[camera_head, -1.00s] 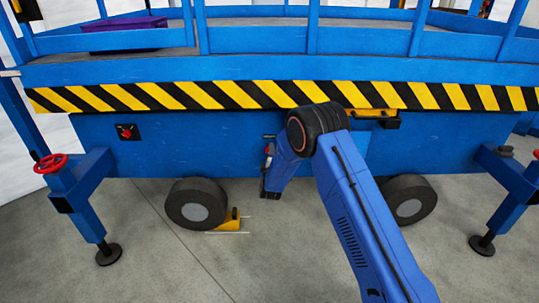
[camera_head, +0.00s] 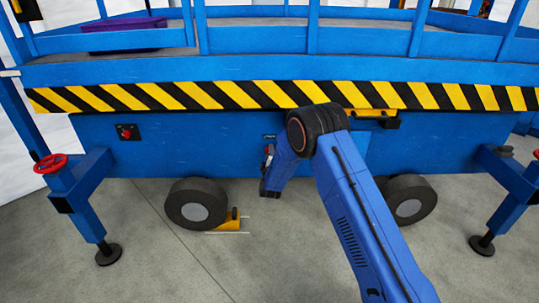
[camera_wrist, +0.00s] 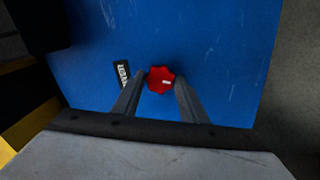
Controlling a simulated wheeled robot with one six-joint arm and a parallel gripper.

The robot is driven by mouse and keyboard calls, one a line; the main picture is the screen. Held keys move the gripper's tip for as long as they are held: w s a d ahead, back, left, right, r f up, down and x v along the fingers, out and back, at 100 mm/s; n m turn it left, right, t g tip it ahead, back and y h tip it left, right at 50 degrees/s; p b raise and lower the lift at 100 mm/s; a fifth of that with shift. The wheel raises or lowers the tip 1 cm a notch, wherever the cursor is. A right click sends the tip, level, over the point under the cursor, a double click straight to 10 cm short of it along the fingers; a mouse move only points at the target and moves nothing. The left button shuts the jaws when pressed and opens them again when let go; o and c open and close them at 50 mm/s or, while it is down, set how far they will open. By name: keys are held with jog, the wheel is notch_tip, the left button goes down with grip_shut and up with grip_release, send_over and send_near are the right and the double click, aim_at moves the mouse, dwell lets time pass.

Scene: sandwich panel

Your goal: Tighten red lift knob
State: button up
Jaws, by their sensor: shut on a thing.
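The red lift knob (camera_wrist: 160,80) is a small lobed knob on the blue panel, with a pale mark on its face, seen in the middle of the wrist view. My gripper (camera_wrist: 161,82) has a finger on each side of the knob and is shut on it. In the head view my gripper (camera_head: 268,158) is at the blue side panel, seen edge-on. There the knob is mostly hidden by my gripper and wrist.
A small label (camera_wrist: 123,74) is left of the knob. A black box with a red switch (camera_head: 127,132) is further left. Wheels (camera_head: 197,205) and a yellow chock (camera_head: 229,220) stand below. Red handwheels (camera_head: 51,163) top the outriggers. A striped edge (camera_head: 220,96) runs above.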

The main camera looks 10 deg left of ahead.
jog(key=shift+f+m, duration=0.1)
jog(key=shift+m, duration=16.4)
jog(key=o, duration=1)
